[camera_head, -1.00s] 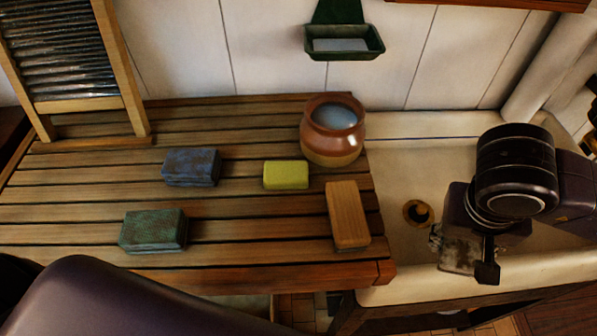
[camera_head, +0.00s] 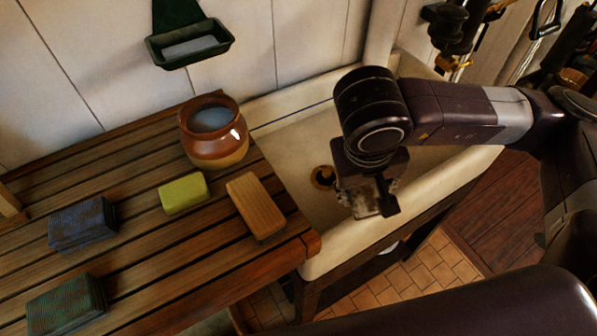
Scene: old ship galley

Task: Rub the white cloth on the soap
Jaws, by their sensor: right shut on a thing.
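My right gripper (camera_head: 378,198) points down over the pale sink and is shut on a greyish-white, stained piece (camera_head: 362,203), which looks like the white cloth. The gripper and wrist hide much of it. A yellow-green block (camera_head: 183,193), which looks like a bar of soap, lies on the slatted wooden board, left of the gripper and apart from it. A pale piece (camera_head: 191,47) lies in the green wall dish (camera_head: 160,55); I cannot tell whether it is soap too. My left gripper is out of view.
A brown pot (camera_head: 213,150) with bluish contents stands at the back of the board (camera_head: 160,262). A wooden block (camera_head: 256,206) lies by its right edge. Blue (camera_head: 82,224) and green (camera_head: 66,304) blocks lie at left. The sink (camera_head: 300,150) has a dark drain (camera_head: 323,177).

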